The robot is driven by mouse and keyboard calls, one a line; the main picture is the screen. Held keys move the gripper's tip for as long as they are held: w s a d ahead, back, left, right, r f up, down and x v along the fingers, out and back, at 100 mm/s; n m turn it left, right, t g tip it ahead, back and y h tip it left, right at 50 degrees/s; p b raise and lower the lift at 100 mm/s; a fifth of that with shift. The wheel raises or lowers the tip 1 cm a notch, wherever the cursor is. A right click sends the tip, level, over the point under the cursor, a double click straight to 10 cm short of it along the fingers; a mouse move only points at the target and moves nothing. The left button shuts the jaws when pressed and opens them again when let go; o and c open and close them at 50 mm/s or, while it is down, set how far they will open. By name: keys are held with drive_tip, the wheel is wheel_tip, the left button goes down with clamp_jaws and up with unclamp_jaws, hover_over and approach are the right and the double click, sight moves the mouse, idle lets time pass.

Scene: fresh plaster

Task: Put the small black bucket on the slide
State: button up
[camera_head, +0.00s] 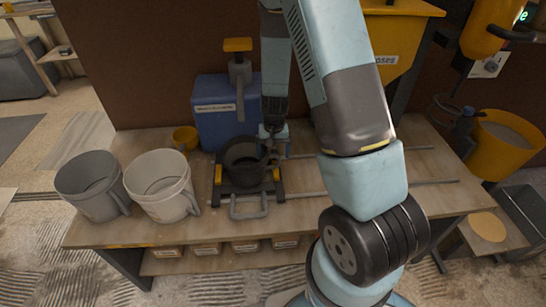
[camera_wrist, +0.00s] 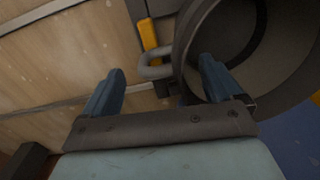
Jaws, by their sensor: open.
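The small black bucket (camera_head: 240,174) stands upright on the slide, a dark carriage with yellow ends and a grey front handle (camera_head: 249,214). My gripper (camera_head: 273,146) is at the bucket's right rim, with its fingertips partly hidden there. In the wrist view my gripper (camera_wrist: 160,85) is open, fingers wide apart with nothing held between them. The bucket (camera_wrist: 187,50) fills the upper right there, and the right finger overlaps its rim; I cannot tell whether it touches.
A grey bucket (camera_head: 90,185) and a white bucket (camera_head: 160,187) stand left of the slide. A blue box (camera_head: 215,115) and a small yellow cup (camera_head: 185,138) are behind. Rails (camera_head: 425,183) run right along the wooden bench (camera_head: 110,232). A yellow hopper (camera_head: 400,40) stands at back right.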

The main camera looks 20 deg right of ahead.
drive_tip(key=s+r+n+t+y, duration=0.1)
drive_tip(key=s+r, duration=0.3)
drive_tip(key=r, duration=1)
drive_tip(key=s+r+t, duration=0.2)
drive_tip(key=s+r, duration=0.1)
drive_tip(key=r, duration=1.2)
drive_tip(key=s+d+r+n+t, duration=0.1)
drive_tip(key=s+r, duration=0.5)
drive_tip(key=s, duration=0.2)
drive_tip(key=s+d+r+t+h, duration=0.1)
drive_tip(key=s+d+r, duration=0.1)
drive_tip(key=s+r, duration=0.4)
drive_tip(key=shift+s+n+t, duration=0.3)
drive_tip(key=shift+s+n, duration=0.1)
drive_tip(key=shift+s, duration=0.85)
